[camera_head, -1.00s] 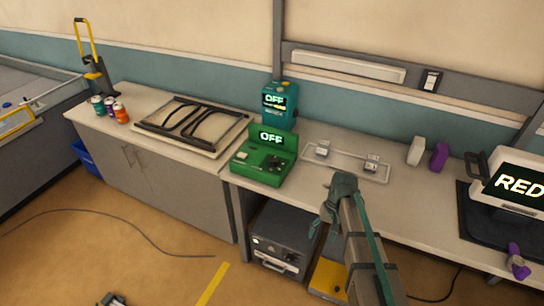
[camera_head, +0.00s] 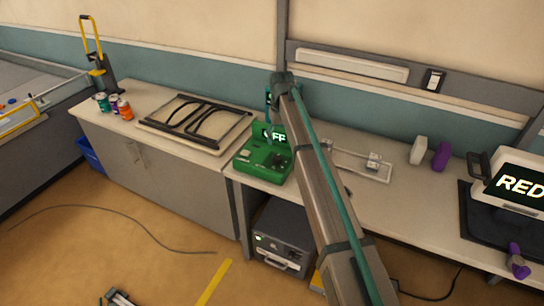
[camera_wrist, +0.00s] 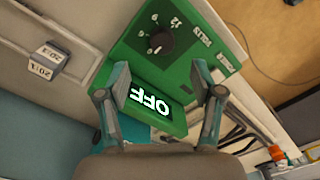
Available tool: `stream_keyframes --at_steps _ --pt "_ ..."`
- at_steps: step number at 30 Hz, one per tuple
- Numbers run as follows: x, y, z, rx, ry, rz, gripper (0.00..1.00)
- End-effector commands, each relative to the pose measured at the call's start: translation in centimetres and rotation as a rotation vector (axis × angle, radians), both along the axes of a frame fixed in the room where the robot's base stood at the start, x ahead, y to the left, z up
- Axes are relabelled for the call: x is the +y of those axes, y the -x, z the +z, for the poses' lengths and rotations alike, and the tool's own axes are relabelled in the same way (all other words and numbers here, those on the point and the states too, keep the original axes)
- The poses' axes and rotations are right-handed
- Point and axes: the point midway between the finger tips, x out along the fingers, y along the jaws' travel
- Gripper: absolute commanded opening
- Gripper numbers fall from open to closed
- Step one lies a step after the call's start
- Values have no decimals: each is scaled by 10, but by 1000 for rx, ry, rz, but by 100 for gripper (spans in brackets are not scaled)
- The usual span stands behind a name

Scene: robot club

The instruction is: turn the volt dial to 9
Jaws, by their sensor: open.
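The green box (camera_head: 262,167) stands on the bench, and its screen reads OFF, partly hidden by my arm in the head view. In the wrist view the green box (camera_wrist: 185,62) shows a black round dial (camera_wrist: 159,41) with markings around it, one reading 12, and the word VOLTS beside it. The lit OFF screen (camera_wrist: 150,101) lies between my fingers in that view. My gripper (camera_wrist: 160,85) is open and empty above the box, its fingertips apart from the dial. In the head view my gripper (camera_head: 268,103) is largely hidden behind my arm.
A framed panel with black bars (camera_head: 196,122) lies left of the green box. A white tray with small weights (camera_head: 373,161) sits to the right, also seen in the wrist view (camera_wrist: 48,60). Several cans (camera_head: 114,104) stand far left.

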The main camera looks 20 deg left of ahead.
Motion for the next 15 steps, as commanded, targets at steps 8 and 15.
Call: stream_keyframes --at_steps 8,15 --pt "9 -5 -3 -14 7 19 66" --pt "9 -4 -42 -12 8 18 66"
